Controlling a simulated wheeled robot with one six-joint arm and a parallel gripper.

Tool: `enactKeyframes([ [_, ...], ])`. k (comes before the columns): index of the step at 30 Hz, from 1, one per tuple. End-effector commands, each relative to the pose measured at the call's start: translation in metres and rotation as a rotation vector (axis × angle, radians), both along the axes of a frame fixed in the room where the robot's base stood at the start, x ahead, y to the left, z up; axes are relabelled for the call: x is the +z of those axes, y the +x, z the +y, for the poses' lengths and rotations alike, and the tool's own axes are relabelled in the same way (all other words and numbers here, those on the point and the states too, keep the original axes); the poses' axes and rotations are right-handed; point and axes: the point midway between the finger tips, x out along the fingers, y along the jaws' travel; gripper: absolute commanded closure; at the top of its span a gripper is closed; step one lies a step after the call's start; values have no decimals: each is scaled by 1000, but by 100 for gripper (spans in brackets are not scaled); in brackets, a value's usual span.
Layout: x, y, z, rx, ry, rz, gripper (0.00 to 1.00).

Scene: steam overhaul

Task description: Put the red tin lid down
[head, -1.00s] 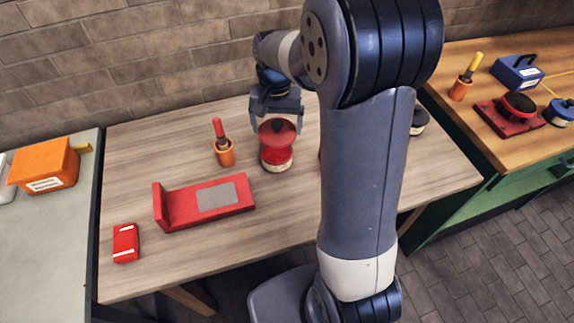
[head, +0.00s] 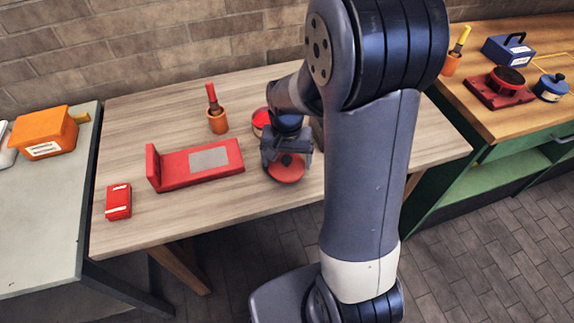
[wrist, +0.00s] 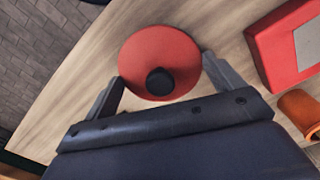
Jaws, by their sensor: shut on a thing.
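The red tin lid (head: 285,169) is a round red disc with a black knob, seen near the front edge of the wooden table. My gripper (head: 287,156) is shut on it; in the wrist view the fingers (wrist: 161,72) sit at opposite sides of the lid's rim (wrist: 150,48). The lid looks about level. I cannot tell whether its underside touches the table. The red tin (head: 261,119) stands behind my gripper, apart from the lid and partly hidden by my wrist.
Left of the lid is a red stand with a grey plate (head: 209,159). An orange cup with a red-handled tool (head: 217,121) stands behind it, and a small red box (head: 118,202) lies at front left. The wooden table (head: 180,222) is bare along its front edge.

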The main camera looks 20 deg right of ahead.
Motion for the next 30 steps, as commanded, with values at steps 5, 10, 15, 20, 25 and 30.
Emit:
enactKeyframes([
  [5,-24,0,0,0,0,3,34],
  [10,-26,0,0,0,0,0,34],
  [15,-27,0,0,0,0,0,34],
  [20,-29,0,0,0,0,0,6],
  [25,-29,0,0,0,0,1,0],
  [30,-27,0,0,0,0,0,0],
])
